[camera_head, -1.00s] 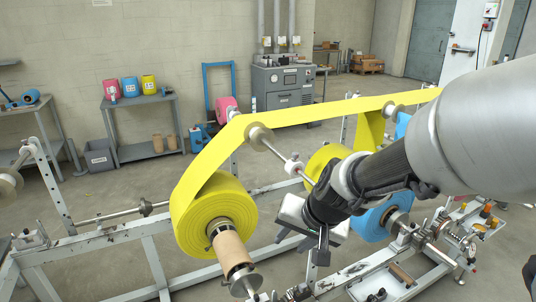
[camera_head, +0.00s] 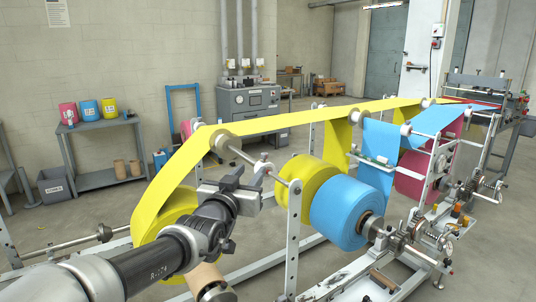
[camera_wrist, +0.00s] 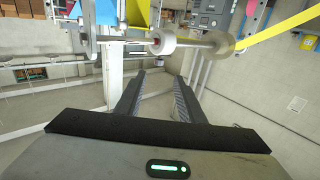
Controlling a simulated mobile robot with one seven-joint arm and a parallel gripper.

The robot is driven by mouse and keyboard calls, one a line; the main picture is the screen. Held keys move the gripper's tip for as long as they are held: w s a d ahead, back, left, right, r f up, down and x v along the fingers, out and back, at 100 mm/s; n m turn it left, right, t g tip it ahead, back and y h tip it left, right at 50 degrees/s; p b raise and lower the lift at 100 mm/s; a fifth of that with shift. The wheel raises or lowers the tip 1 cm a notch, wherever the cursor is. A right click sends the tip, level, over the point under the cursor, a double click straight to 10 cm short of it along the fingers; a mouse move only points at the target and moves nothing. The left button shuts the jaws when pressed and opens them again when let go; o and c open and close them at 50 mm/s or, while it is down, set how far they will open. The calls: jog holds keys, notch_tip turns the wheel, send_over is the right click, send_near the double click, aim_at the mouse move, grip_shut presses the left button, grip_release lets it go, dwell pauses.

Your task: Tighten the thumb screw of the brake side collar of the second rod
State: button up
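My gripper (camera_head: 250,188) is open and empty, in front of the yellow film in the head view. In the wrist view its two fingers (camera_wrist: 157,85) are apart with only floor between them. Beyond the tips runs a thin upper roller rod (camera_wrist: 192,41) with a white collar (camera_wrist: 165,43); the collar also shows in the head view (camera_head: 263,168). A blue roll (camera_head: 338,212) sits on a lower rod, with brake-side hardware (camera_head: 397,238) at its right end. I cannot tell which rod is the second, and no thumb screw can be made out.
A yellow roll (camera_head: 160,215) is partly behind my arm; another yellow roll (camera_head: 300,178) stands beside the blue one. A white perforated upright (camera_head: 293,240) rises right of my gripper. A pink roll (camera_head: 412,180) is farther back. Open floor lies left, before the shelf (camera_head: 100,180).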

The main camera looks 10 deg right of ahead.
aim_at(265, 157)
jog(key=b+x, duration=0.3)
jog(key=x, duration=1.3)
jog(key=shift+w+d, duration=0.25)
jog(key=shift+d, duration=0.15)
grip_shut()
